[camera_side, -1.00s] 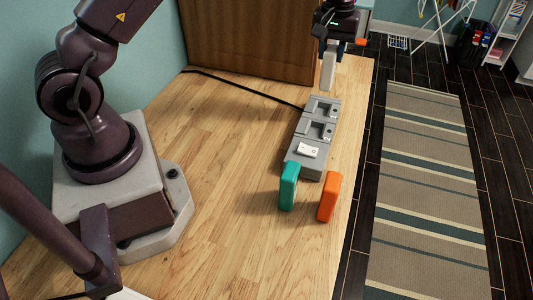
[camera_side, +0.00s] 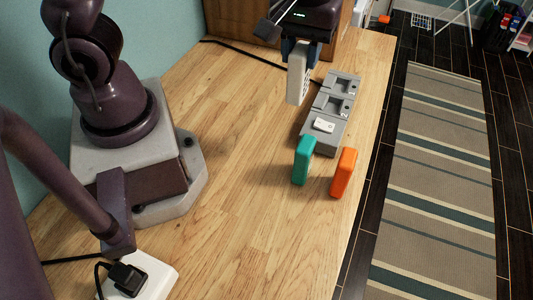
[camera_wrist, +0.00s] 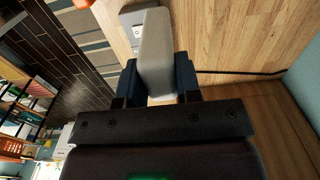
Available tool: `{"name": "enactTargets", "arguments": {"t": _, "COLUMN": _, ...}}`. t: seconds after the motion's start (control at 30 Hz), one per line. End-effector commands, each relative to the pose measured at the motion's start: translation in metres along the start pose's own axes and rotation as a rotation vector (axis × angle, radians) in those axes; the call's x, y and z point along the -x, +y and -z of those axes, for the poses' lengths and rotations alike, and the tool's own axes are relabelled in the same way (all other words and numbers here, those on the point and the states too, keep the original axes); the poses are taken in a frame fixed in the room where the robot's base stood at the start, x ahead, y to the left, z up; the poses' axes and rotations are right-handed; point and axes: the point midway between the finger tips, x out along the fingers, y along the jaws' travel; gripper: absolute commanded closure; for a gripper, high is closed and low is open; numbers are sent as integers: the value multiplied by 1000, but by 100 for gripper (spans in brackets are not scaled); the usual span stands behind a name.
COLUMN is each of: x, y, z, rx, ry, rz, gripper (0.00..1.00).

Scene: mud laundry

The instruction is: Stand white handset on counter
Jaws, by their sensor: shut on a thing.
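The white handset (camera_side: 297,86) hangs upright below my gripper (camera_side: 301,50), over the counter (camera_side: 235,170) to the left of the grey dock (camera_side: 312,130). My gripper is shut on its upper part. I cannot tell whether its lower end touches the wood. In the wrist view the handset (camera_wrist: 156,50) lies between the two dark fingers of my gripper (camera_wrist: 158,78), with part of the dock (camera_wrist: 132,20) beyond it.
A small white piece (camera_side: 324,125) lies on the dock's near end. A black cable (camera_side: 245,53) runs behind. The counter left of the dock is clear.

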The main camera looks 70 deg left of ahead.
Motion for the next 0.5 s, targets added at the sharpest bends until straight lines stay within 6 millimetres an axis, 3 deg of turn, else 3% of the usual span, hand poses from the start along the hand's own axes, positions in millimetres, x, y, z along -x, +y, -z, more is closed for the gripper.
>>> {"name": "enactTargets", "arguments": {"t": 0.1, "x": -3, "y": -15, "z": -22, "rx": -4, "ry": -2, "rz": -2, "gripper": 100}}
{"name": "enactTargets", "arguments": {"t": 0.33, "x": -11, "y": -38, "z": -53, "rx": -6, "ry": -6, "rz": -3, "gripper": 100}}
{"name": "enactTargets", "arguments": {"t": 0.5, "x": -38, "y": -40, "z": -54, "rx": -4, "ry": -9, "rz": 4, "gripper": 100}}
